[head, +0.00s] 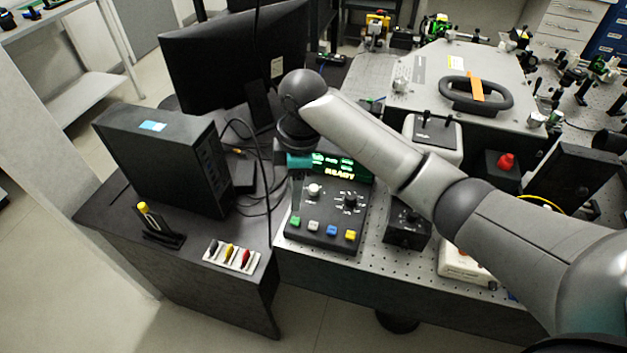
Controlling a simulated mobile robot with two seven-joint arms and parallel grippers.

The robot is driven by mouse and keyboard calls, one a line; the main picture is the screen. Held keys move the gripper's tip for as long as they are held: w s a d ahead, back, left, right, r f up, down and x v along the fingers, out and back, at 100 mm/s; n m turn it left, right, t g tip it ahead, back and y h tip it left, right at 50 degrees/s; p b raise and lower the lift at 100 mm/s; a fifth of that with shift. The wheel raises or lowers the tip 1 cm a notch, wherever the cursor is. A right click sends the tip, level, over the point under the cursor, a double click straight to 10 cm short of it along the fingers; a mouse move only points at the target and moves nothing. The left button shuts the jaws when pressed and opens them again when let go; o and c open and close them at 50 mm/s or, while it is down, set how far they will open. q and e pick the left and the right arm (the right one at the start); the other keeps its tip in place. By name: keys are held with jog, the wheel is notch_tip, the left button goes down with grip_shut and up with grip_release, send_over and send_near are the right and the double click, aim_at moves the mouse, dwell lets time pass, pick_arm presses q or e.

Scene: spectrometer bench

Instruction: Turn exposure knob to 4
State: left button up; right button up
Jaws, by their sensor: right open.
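A dark control box (325,220) stands on the perforated bench, with a lit green display (338,166) whose yellow text reads READY. Its sloped panel has a light knob (314,190) on the left and a black knob (350,201) with white marks around it on the right. The labels are too small to tell which is the exposure knob or its setting. A row of coloured buttons (323,229) lies below. My right gripper (298,170) is at the box's upper left, pointing down, open; its fingers are hard to make out. My left gripper is out of view.
A black computer tower (165,158) and monitor (235,55) stand to the left, with loose cables near the box. A small black box (407,228) with a knob sits just right of it. A white rack of coloured items (231,256) lies at the front left.

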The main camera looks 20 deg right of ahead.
jog(key=n+h, duration=0.1)
send_near(315, 187)
notch_tip(315, 187, down, 8)
jog(key=shift+w+a+f+b, duration=0.15)
jog(key=shift+f+b, duration=0.1)
jog(key=shift+b, duration=0.45)
grip_shut()
dwell(0.5)
